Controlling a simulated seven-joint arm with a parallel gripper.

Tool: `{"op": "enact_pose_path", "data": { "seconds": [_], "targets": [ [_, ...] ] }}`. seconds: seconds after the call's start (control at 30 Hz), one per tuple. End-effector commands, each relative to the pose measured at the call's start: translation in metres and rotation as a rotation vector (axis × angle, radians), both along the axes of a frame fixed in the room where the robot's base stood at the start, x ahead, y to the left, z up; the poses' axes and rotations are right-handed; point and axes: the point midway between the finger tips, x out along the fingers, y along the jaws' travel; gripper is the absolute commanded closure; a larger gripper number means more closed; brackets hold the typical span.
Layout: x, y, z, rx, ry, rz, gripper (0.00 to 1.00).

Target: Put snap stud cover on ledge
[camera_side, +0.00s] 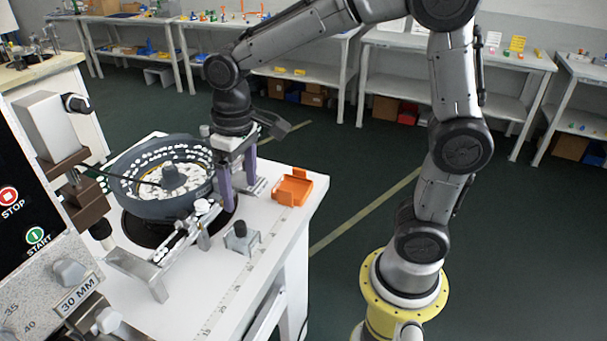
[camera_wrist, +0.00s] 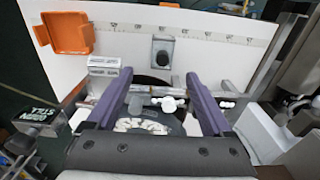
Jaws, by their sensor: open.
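My gripper (camera_side: 238,190) is open, with its two purple fingers pointing down beside the bowl feeder (camera_side: 135,190). The fingers also show in the wrist view (camera_wrist: 158,76), wide apart with no part clamped between them. A white lobed piece (camera_side: 202,206), possibly the snap stud cover, sits on the metal feed track at the bowl's front rim. In the wrist view the white piece (camera_wrist: 168,103) appears between the fingers, below their tips. A narrow metal ledge (camera_side: 140,268) runs at the front left of the track; I cannot tell whether it is the task's ledge.
An orange tray (camera_side: 293,187) lies near the table's right edge. The control panel (camera_side: 30,200) and machine block the left. The table front with its printed ruler is clear.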

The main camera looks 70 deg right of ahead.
Motion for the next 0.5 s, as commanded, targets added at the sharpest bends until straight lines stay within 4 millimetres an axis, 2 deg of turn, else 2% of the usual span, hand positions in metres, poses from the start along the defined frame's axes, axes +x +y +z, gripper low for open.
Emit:
{"op": "enact_pose_path", "data": {
  "seconds": [0.1,0.23,0.4,0.5],
  "targets": [
    [-0.029,-0.013,0.024,0.01,-0.09,-0.004,0.15],
    [-0.073,-0.029,0.043,0.015,-0.209,-0.005,0.15],
    [-0.123,-0.042,0.049,0.009,-0.349,-0.005,0.15],
    [-0.143,-0.046,0.047,0.002,-0.405,-0.003,0.15]
  ]
}}
